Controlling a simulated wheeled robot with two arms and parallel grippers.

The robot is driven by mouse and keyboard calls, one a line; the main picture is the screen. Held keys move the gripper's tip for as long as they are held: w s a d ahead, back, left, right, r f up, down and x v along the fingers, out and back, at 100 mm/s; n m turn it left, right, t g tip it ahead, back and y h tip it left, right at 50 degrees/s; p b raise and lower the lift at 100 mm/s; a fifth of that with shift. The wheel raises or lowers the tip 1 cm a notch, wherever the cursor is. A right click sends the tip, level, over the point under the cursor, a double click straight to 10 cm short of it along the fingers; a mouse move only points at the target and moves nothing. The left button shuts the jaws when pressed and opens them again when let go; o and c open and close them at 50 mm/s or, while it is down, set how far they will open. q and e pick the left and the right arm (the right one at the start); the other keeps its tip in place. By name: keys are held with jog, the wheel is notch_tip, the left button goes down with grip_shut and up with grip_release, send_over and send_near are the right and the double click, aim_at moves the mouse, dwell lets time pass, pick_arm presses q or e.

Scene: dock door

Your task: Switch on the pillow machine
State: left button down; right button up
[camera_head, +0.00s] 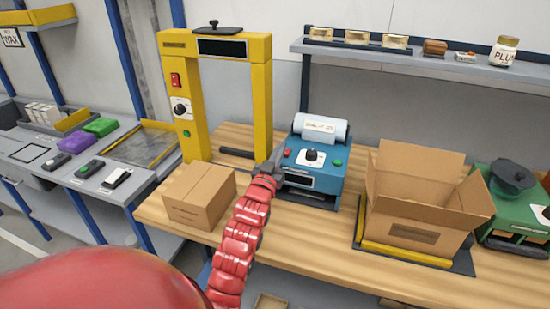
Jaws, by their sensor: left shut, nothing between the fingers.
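The blue machine (318,170) on the wooden bench carries a white roll of film (321,128) on top and looks like the pillow machine. Its front panel has a red button (287,153) at the left, a black knob (311,155) on a white plate in the middle, and a green button (338,162) at the right. My left gripper (277,161) is shut and empty at the machine's left front edge, close to the red button. I cannot tell whether it touches the machine. My right gripper is not in view.
A yellow arch machine (262,95) stands behind left, with a closed carton (200,194) before it. An open carton (415,215) and a green scale-like device (515,215) stand right. A shelf (420,62) hangs above. Bare bench (300,235) lies in front of the blue machine.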

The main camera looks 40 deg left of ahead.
aim_at(286, 152)
pick_arm(q)
jog(key=x, duration=0.3)
jog(key=shift+r+p, duration=0.2)
jog(key=shift+p, duration=0.15)
jog(key=f, duration=0.3)
jog(key=shift+s+d+p, duration=0.1)
jog(key=shift+s+p, duration=0.15)
jog(key=shift+p, duration=0.15)
jog(key=shift+s+f, duration=0.15)
jog(key=shift+f, duration=0.45)
